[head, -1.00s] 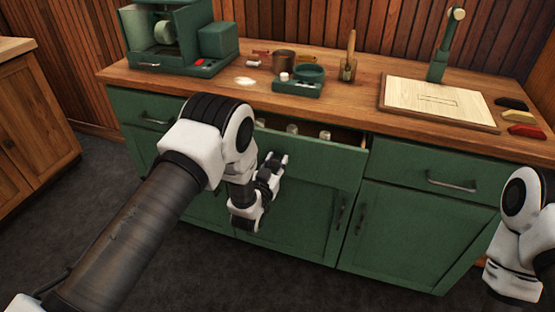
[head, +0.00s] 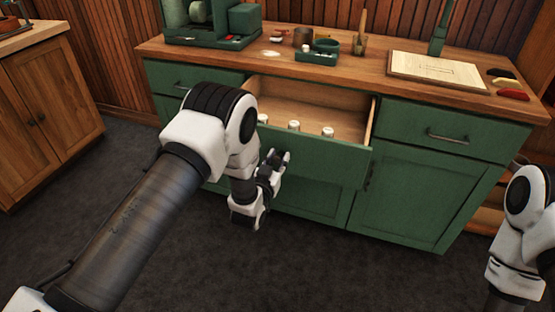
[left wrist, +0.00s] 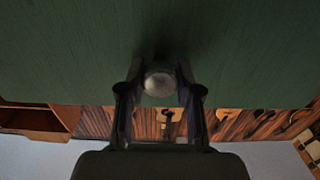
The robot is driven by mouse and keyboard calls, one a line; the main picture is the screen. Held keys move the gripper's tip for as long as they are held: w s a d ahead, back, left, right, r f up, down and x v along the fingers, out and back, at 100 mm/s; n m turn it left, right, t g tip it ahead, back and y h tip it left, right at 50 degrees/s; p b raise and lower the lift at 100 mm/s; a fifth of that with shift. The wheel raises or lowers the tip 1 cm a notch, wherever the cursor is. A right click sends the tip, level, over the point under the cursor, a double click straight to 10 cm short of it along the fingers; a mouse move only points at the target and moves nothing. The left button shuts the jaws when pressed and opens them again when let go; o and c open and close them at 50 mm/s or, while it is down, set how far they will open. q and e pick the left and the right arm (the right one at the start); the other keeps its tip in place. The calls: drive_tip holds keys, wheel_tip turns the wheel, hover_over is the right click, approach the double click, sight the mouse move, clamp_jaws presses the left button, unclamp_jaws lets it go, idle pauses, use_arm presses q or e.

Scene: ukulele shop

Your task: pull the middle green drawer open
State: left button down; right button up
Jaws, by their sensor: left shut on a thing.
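The middle green drawer (head: 325,160) stands well out of the green cabinet in the head view, and its wooden inside shows. Several small white-topped jars (head: 294,126) stand in it just behind the front panel. My left gripper (head: 272,165) is at the drawer's front, shut on its handle. In the left wrist view the two fingers (left wrist: 160,90) close around a rounded metal handle (left wrist: 159,83) against the green front panel (left wrist: 70,50). In the head view the gripper hides the handle. Of my right arm only a link shows at the right edge; its gripper is out of view.
On the wooden worktop (head: 360,75) stand a green machine (head: 205,25), a small green tray (head: 318,54) and a pale board (head: 440,70). A closed green drawer (head: 440,133) is at the right. A wooden cabinet (head: 50,110) stands at the left. Dark floor in front is clear.

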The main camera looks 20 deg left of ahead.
use_arm(q)
drive_tip(key=shift+s, duration=0.1)
idle(0.3)
drive_tip(key=c, duration=0.8)
unclamp_jaws()
drive_tip(key=shift+s, duration=0.1)
drive_tip(key=s, duration=1.1)
drive_tip(key=shift+s+a, duration=0.2)
drive_tip(key=shift+s, duration=0.2)
